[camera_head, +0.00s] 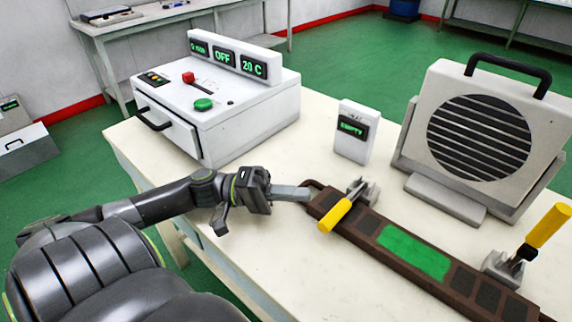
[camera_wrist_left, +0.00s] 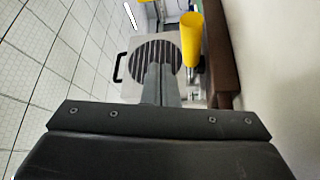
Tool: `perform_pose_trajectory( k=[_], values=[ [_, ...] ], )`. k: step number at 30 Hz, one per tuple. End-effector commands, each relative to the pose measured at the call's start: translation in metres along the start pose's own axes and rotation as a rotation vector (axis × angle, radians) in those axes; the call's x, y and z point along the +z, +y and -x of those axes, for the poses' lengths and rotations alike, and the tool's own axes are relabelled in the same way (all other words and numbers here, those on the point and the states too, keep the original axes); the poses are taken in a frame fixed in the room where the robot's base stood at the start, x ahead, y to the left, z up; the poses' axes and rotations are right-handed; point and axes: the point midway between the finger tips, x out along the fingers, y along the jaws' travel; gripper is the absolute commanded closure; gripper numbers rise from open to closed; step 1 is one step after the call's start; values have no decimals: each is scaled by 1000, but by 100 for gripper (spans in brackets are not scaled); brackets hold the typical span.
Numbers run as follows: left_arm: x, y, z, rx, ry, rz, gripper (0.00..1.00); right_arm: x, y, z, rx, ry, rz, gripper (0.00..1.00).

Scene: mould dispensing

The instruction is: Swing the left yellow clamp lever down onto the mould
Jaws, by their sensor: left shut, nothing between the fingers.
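The brown mould (camera_head: 373,254) with a green panel lies along the table. The left yellow clamp lever (camera_head: 336,214) lies low and roughly level across the mould's left end, its tip towards the near edge. In the left wrist view the lever (camera_wrist_left: 191,40) shows just above the mould (camera_wrist_left: 219,55); I cannot tell if it touches. My left gripper (camera_head: 306,193) is shut and empty at the mould's left end, beside the lever and apart from it. Its closed fingers also show in the left wrist view (camera_wrist_left: 162,70). My right gripper is not in view.
The right yellow clamp lever (camera_head: 545,228) stands raised at the mould's other end. A heater-like unit with a grille (camera_head: 437,85) and a small display box (camera_head: 351,146) stand behind the mould. A white control box (camera_head: 245,124) stands at the back left. The table (camera_head: 268,270) in front is clear.

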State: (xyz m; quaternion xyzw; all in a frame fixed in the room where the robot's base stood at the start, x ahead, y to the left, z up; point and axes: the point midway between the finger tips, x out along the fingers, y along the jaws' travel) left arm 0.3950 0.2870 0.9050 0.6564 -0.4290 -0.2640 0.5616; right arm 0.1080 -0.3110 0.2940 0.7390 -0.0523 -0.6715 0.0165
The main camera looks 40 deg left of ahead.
Motion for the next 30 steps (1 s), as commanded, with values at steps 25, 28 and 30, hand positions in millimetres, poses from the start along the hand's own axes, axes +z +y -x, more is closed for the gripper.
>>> perform_pose_trajectory(
  k=[25,28,30],
  values=[
    [0,0,20,0,1,0,100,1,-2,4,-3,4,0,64],
    [0,0,20,0,1,0,100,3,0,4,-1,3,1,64],
    [0,0,20,0,1,0,100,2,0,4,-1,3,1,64]
  ],
)
